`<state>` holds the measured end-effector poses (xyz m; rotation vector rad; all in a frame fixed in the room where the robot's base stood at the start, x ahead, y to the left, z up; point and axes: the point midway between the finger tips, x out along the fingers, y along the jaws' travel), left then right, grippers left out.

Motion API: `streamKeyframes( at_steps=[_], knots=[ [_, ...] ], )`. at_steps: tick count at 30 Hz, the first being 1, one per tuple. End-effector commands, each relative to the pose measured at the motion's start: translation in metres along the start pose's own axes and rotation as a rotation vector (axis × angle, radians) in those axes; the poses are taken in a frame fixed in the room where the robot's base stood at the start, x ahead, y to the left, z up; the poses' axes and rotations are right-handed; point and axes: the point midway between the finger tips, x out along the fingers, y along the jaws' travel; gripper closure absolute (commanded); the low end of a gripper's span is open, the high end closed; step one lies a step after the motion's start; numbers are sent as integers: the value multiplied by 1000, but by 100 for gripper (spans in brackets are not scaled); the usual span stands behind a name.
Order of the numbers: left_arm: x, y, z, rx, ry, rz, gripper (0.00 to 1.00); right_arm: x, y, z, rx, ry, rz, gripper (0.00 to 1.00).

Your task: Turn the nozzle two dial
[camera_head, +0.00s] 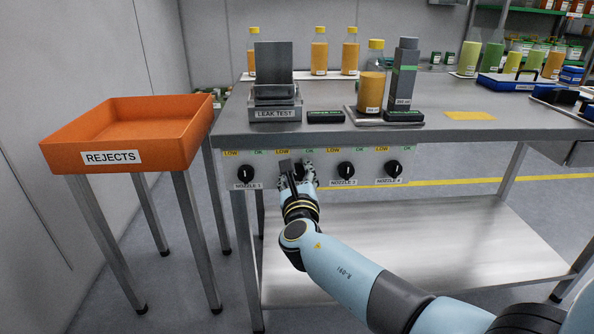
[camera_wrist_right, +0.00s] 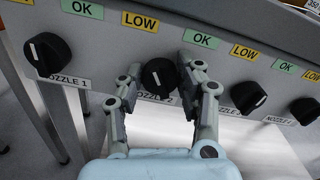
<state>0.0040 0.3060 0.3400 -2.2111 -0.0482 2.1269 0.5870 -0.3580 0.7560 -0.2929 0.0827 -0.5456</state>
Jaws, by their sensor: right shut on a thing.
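The nozzle two dial (camera_wrist_right: 158,77) is a round black knob with a white pointer mark, on the grey front panel of the bench. In the wrist view a yellow LOW label (camera_wrist_right: 140,21) is above it to the left and a green OK label (camera_wrist_right: 201,40) above it to the right. My right gripper (camera_head: 298,171) is at this dial, its fingers on either side of the knob and shut on it. In the head view the fingers hide most of the dial. The pointer's exact angle is hard to tell. My left gripper is not in view.
The nozzle 1 dial (camera_head: 245,173) is to the left, the nozzle 3 dial (camera_head: 346,170) and nozzle 4 dial (camera_head: 393,169) to the right. The leak test stand (camera_head: 274,112) and a filled bottle (camera_head: 371,90) stand on the bench above. An orange rejects tray (camera_head: 130,130) stands at left.

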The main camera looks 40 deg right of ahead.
Motion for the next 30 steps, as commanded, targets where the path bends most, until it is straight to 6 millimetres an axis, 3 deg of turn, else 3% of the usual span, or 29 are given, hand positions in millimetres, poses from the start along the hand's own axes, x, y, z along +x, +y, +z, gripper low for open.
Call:
streamKeyframes(
  at_steps=[12, 29, 30],
  knots=[
    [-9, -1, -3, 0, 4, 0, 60, 0, 1, 0, -204, 1, 0, 97],
    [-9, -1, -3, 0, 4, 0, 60, 0, 2, -1, -239, 1, 1, 97],
    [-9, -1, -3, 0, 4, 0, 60, 0, 2, -1, -239, 1, 1, 62]
  ],
)
